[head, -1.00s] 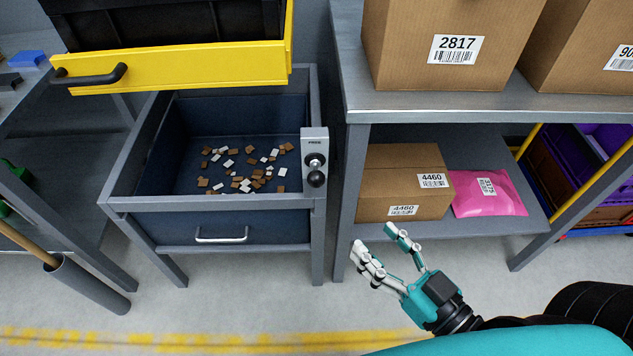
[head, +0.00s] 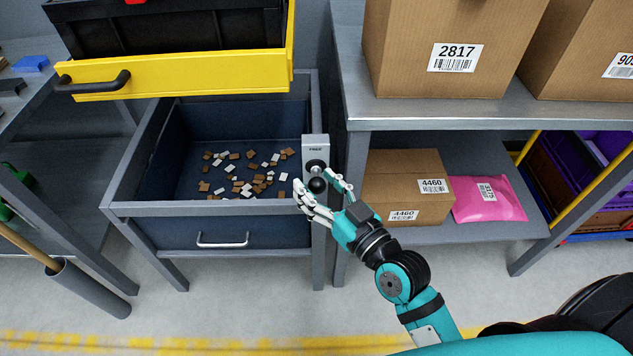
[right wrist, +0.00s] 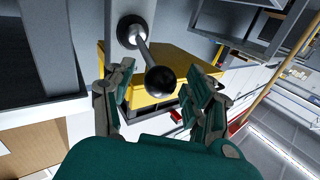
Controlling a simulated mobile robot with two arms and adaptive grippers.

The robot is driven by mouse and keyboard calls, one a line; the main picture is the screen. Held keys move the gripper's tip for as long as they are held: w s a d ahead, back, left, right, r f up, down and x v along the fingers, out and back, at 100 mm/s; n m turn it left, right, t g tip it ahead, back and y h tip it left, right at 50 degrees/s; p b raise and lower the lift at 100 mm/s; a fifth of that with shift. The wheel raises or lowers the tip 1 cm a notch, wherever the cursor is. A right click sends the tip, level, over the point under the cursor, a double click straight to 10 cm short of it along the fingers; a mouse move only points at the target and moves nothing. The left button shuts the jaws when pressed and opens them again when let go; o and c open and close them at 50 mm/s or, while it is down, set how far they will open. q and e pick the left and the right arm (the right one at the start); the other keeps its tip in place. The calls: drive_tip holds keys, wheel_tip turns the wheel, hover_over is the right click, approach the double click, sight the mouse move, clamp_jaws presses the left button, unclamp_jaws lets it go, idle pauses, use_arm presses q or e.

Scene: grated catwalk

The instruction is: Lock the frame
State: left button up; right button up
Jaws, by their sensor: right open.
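The frame (head: 114,207) is a grey stand with a dark blue bin in it. A light grey lock plate (head: 315,146) sits on its right front corner, with a small label that seems to read FREE. A lever with a black ball knob (head: 317,185) sticks out of the plate; it also shows in the right wrist view (right wrist: 161,81). My right gripper (head: 325,187) is open at the knob. In the right wrist view its fingers (right wrist: 158,85) stand on both sides of the knob, apart from it. My left gripper is not in view.
A yellow drawer (head: 180,68) with a black handle hangs above the bin. Brown and white chips lie in the bin. At right, a grey shelf (head: 480,112) holds cardboard boxes (head: 400,185) and a pink parcel (head: 488,198). The floor in front is clear.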

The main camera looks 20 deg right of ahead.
drive_tip(key=shift+w+a, duration=0.1)
drive_tip(key=shift+w, duration=0.25)
drive_tip(key=shift+f, duration=0.1)
clamp_jaws()
